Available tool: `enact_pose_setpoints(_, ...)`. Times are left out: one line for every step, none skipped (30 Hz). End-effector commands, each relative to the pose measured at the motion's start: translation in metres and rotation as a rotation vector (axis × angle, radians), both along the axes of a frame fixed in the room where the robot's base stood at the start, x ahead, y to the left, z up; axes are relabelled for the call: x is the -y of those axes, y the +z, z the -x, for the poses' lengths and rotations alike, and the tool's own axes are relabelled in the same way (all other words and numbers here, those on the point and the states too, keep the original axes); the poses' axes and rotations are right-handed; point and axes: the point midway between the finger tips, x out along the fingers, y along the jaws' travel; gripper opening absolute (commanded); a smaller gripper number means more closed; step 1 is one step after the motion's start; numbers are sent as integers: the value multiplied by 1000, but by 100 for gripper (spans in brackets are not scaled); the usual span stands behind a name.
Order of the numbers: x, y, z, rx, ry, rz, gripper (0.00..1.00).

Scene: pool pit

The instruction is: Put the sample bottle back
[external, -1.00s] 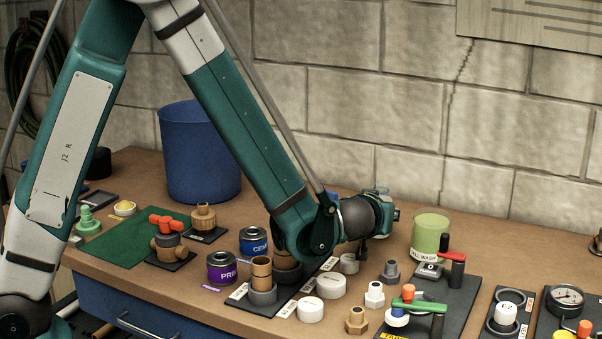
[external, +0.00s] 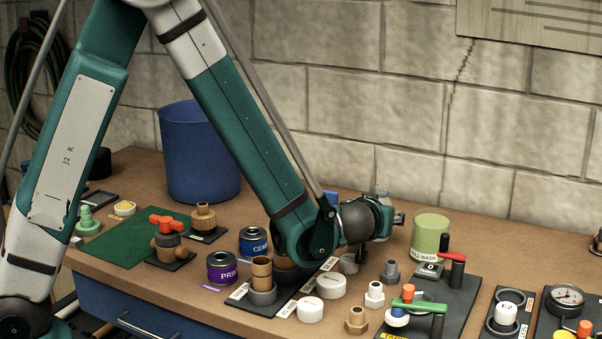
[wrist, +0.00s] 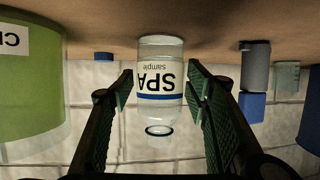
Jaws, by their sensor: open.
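In the wrist view, which is upside down, a clear sample bottle (wrist: 160,92) with a white label reading "SPA sample" and a blue band stands upright on the brown bench. My gripper (wrist: 158,85) is open, with one green ridged finger on each side of the bottle. Gaps show between the fingers and the glass. In the external view my gripper (external: 396,208) is low at the back of the bench, left of the green cell wash tub (external: 431,232).
The green tub also stands close at the left of the wrist view (wrist: 28,80). In the external view, white caps (external: 331,285), cans (external: 222,267) and valves (external: 417,305) crowd the front. A block wall is behind.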

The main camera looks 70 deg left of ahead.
Motion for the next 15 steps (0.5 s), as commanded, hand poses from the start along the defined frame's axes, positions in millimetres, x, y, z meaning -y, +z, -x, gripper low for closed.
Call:
enact_pose_setpoints(0,0,0,0,0,0,48)
enact_pose_setpoints(0,1,0,0,0,0,48)
enact_pose_setpoints(0,1,0,0,0,0,48)
enact_pose_setpoints(0,2,0,0,0,0,48)
enact_pose_setpoints(0,3,0,0,0,0,48)
enact_pose_setpoints(0,4,0,0,0,0,48)
enact_pose_setpoints(1,5,1,0,0,0,48)
enact_pose_setpoints(4,6,2,0,-1,0,48)
enact_pose_setpoints(6,7,5,0,-1,0,48)
enact_pose_setpoints(8,8,6,0,-1,0,48)
enact_pose_setpoints(11,10,8,-1,0,-1,48)
enact_pose_setpoints(15,12,11,0,0,0,48)
enact_pose_setpoints(18,13,13,0,-1,0,48)
enact_pose_setpoints(21,15,15,0,-1,0,48)
enact_pose_setpoints(26,17,18,1,-2,0,48)
